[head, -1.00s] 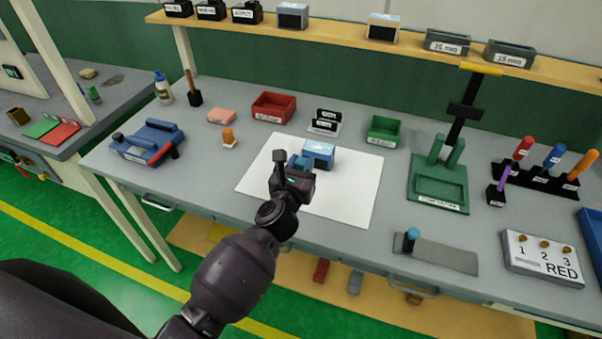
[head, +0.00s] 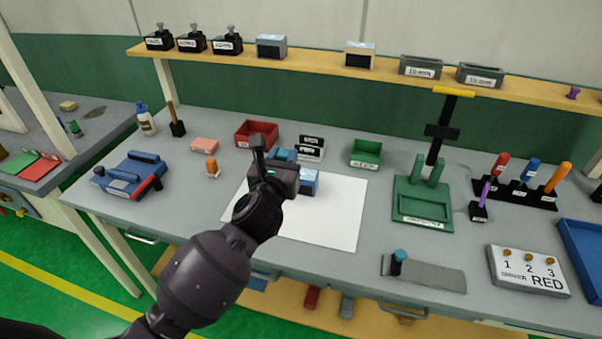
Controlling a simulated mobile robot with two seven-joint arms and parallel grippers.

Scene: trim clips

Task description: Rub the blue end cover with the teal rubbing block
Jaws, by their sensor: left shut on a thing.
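The blue end cover (head: 309,182) sits on the white sheet (head: 335,218) in the middle of the bench, partly hidden by my left gripper. My left gripper (head: 273,163) is shut on the teal rubbing block (head: 285,155), of which only a small part shows behind the jaws. In the picture the block is just above and left of the cover. Whether the block touches the cover cannot be told, as the gripper hides the space between them. My right gripper is not in view.
Behind the sheet stand a red bin (head: 256,134), a black-and-white labelled holder (head: 311,147) and a green bin (head: 366,153). A green fixture (head: 424,205) stands to the right, a blue tool (head: 130,176) to the left. The sheet's right part is clear.

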